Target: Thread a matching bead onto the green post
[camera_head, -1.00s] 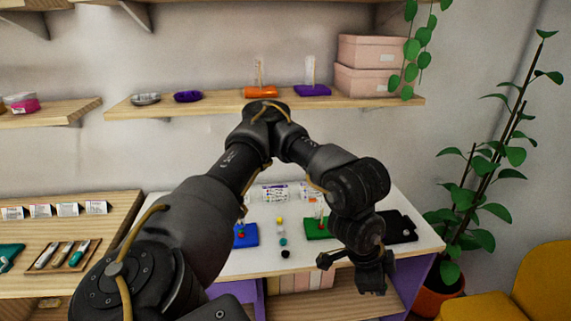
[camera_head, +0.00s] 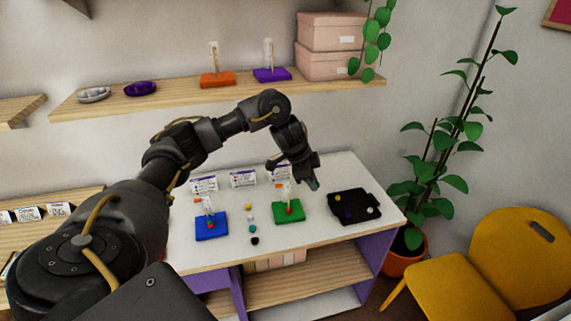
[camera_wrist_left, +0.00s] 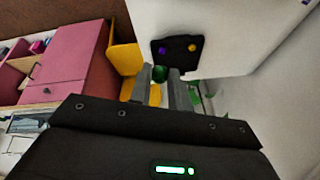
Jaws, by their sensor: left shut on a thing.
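The green board (camera_head: 281,217) stands on the white table, with a thin upright post rising near its middle and a red bead low on it. My right gripper is not in view.
A blue board (camera_head: 205,235) with its own post and a red bead is to the left. Between the boards lie loose beads, yellow, white, teal (camera_head: 252,229) and black. A black tray (camera_head: 352,216) with several beads is at right. Label cards (camera_head: 243,179) stand behind.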

